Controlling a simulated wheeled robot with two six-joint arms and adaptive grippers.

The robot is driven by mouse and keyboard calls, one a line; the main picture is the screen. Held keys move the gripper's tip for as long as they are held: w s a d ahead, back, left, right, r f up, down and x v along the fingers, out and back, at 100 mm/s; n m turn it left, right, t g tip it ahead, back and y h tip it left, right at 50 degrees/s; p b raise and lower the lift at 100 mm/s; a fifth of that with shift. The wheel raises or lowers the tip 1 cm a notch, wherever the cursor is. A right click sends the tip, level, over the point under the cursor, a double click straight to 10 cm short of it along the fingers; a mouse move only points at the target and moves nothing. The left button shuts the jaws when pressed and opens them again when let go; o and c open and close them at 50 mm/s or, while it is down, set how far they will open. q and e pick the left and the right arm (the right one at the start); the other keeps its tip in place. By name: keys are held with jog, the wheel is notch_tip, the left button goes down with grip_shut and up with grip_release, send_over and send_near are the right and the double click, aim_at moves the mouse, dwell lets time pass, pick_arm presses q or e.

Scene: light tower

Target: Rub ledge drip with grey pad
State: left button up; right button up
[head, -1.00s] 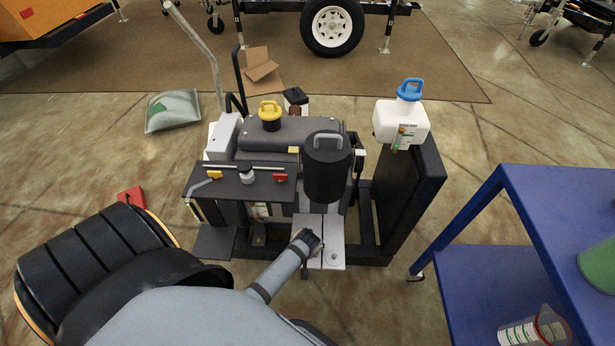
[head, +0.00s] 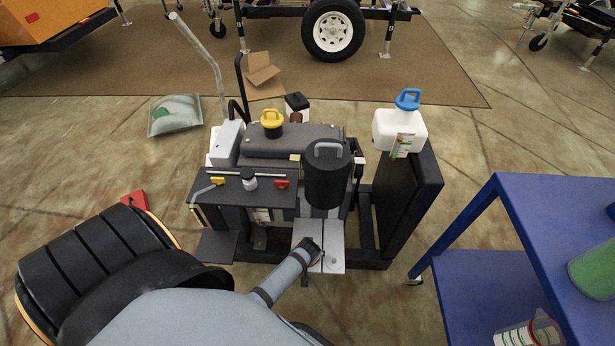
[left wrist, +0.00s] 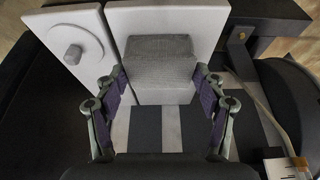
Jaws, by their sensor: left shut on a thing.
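The grey pad (left wrist: 160,65) is a block with a ribbed face between the fingers of my left gripper (left wrist: 160,82) in the left wrist view. The gripper is shut on it. The pad is over the pale ledge (left wrist: 135,20), and I cannot tell for sure whether it touches. In the head view my left gripper (head: 312,247) is at the pale ledge plates (head: 333,262) at the front of the machine, and the pad is hidden there. I cannot make out a drip; the pad or gripper may cover it. My right gripper is out of view.
A black cylinder (head: 327,178) with a grey handle stands just behind the ledge. A white jug (head: 398,132) with a blue cap sits on a dark panel at the right. A blue cart (head: 545,215) stands further right. A pale plate with a knob (left wrist: 75,55) adjoins the ledge.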

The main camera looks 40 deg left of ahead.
pick_arm(q)
jog(key=shift+w+a, duration=0.45)
jog(key=shift+w, duration=0.25)
jog(key=shift+w+a, duration=0.45)
jog(key=shift+w, duration=0.25)
jog(key=shift+w+a, duration=0.45)
jog(key=shift+w, duration=0.25)
jog(key=shift+s+d+p, duration=0.5)
jog(key=shift+s+p, duration=0.1)
jog(key=shift+s, duration=0.2)
jog(key=shift+s+d+p, duration=0.45)
jog(key=shift+s+p, duration=0.1)
jog(key=shift+s, duration=0.2)
jog(key=shift+s+d+f, duration=0.1)
jog(key=shift+s, duration=0.1)
jog(key=shift+s+d+r+p, duration=0.1)
jog(key=shift+s+d+p, duration=0.4)
jog(key=shift+s, duration=0.2)
jog(key=shift+s+d+r+p, duration=0.1)
jog(key=shift+s+d+p, duration=0.25)
jog(key=shift+s+p, duration=0.25)
jog(key=shift+s+d, duration=0.1)
jog(key=shift+s, duration=0.15)
jog(key=shift+f, duration=0.2)
jog(key=shift+w+a+b, duration=0.2)
jog(key=shift+w+a, duration=0.3)
jog(key=shift+w, duration=0.4)
jog(key=shift+w+a+b, duration=0.15)
jog(key=shift+w+a, duration=0.35)
jog(key=shift+w, duration=0.35)
